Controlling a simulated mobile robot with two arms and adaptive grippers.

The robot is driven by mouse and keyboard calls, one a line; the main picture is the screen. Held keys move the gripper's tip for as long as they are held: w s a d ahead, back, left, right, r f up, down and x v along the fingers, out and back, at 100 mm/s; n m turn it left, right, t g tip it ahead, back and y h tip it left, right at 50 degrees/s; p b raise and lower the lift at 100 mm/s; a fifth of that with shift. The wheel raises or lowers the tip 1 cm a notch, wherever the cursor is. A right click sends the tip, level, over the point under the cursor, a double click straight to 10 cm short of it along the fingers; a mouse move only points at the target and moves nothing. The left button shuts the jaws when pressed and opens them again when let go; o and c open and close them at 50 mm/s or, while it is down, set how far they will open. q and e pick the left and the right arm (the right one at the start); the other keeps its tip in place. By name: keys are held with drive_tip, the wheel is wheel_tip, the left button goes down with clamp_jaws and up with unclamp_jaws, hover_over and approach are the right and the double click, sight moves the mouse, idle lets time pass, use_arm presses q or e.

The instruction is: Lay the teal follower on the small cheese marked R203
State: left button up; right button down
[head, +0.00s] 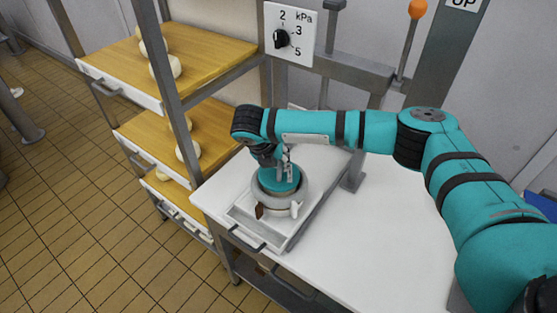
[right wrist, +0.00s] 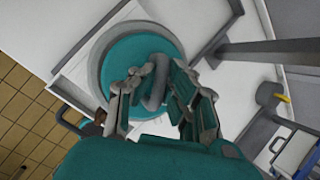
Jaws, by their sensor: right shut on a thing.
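The teal follower (head: 276,183) is a round disc that sits inside the rim of a round grey mould (head: 303,190) on the white table. In the right wrist view the teal disc (right wrist: 122,58) shows within the grey ring, with a grey loop handle (right wrist: 158,84) on top. My right gripper (head: 286,160) comes from above and is shut on this handle. I cannot tell whether the follower rests on anything. The cheese beneath it is hidden, and no R203 mark can be read. My left gripper is not in view.
The mould stands on a pale tray (head: 243,227) with a dark handle at the table's front left. A shelf rack (head: 205,60) with wooden boards and several round white cheeses stands at left. A kPa dial (head: 282,38) and an orange-knobbed lever (head: 417,9) are behind. The white table (head: 385,235) is clear at right.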

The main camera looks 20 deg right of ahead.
drive_tip(key=shift+f, duration=0.5)
idle(0.4)
drive_tip(key=c, duration=1.3)
unclamp_jaws()
wheel_tip(320, 180, up, 7)
drive_tip(key=p, duration=0.8)
